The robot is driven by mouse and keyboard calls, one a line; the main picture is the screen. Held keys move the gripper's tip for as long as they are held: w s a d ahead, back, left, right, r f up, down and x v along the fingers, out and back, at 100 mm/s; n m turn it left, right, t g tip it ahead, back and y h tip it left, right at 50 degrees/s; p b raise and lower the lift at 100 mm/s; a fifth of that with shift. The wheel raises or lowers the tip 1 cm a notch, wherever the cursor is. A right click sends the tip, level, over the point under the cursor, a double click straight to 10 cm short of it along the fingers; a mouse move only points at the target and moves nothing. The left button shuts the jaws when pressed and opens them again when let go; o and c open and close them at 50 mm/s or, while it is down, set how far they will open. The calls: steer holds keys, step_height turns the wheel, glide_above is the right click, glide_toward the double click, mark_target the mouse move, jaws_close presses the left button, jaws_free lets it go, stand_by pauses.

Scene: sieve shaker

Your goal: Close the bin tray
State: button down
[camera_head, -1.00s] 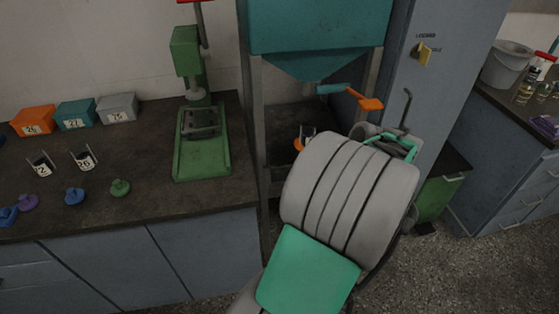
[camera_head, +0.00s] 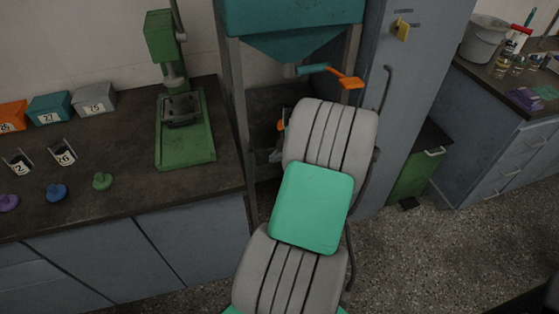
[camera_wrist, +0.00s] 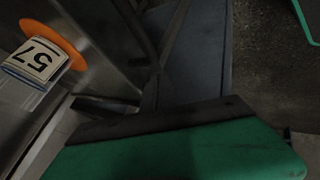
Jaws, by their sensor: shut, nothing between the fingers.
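In the head view a green bin tray (camera_head: 414,176) with a pale handle at its top edge stands low, right of the tall grey cabinet. Its dark top shows; how far it stands out is hard to tell. My grey and green arm reaches toward the hopper stand and hides my gripper there. In the wrist view a green body with a dark front bar, which looks like my gripper (camera_wrist: 165,120), fills the bottom. It looks shut and empty. No contact with the bin tray shows.
A teal hopper (camera_head: 292,28) with an orange-tipped lever (camera_head: 350,81) is above my arm. An orange ring with a 57 label (camera_wrist: 62,52) is at left in the wrist view. The grey cabinet (camera_head: 385,130) stands close right. Floor (camera_head: 450,250) is clear at lower right.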

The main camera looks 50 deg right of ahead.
mark_target(272, 147)
steer(key=w+d+b, duration=0.2)
steer(key=w, duration=0.1)
steer(key=shift+w+d+f, duration=0.1)
steer(key=shift+w, duration=0.2)
steer(key=shift+r, duration=0.3)
